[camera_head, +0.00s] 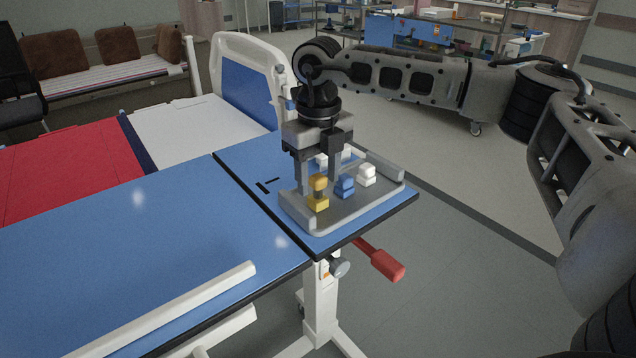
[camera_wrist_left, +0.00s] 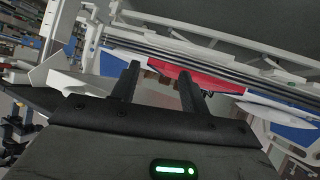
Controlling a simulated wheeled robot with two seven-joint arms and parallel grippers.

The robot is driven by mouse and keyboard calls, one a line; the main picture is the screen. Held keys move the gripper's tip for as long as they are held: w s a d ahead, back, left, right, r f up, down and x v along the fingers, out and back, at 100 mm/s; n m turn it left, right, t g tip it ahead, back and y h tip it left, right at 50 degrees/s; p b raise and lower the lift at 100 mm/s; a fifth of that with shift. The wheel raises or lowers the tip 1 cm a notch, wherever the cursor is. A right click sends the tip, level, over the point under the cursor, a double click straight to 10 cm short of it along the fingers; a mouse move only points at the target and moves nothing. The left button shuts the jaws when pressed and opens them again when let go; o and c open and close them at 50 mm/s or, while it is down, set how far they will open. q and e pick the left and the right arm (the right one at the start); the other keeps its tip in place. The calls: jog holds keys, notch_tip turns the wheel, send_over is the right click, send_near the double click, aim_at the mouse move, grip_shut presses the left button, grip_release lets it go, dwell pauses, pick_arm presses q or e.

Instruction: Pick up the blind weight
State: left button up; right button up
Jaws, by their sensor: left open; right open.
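A grey tray (camera_head: 352,208) on the blue table holds several small knobbed weights. A yellow weight (camera_head: 318,201) is at the front left, a blue weight (camera_head: 345,187) is in the middle and a white weight (camera_head: 366,175) is to the right. More white pieces are partly hidden behind my right gripper. Which one is the blind weight I cannot tell. My right gripper (camera_head: 319,184) points down over the tray, open, its fingers on either side of the yellow weight's top in the picture; contact is unclear. My left gripper (camera_wrist_left: 156,80) is open and empty in the left wrist view, away from the weights.
The blue tabletop (camera_head: 110,235) is mostly bare, with a white rail (camera_head: 165,308) along its front. A red handle (camera_head: 380,262) sticks out below the table's right corner. A bed with a blue and white headboard (camera_head: 245,75) stands behind. Open floor lies to the right.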

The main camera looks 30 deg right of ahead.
jog(key=shift+f, duration=0.9)
jog(key=c, duration=1.1)
jog(key=shift+r, duration=0.1)
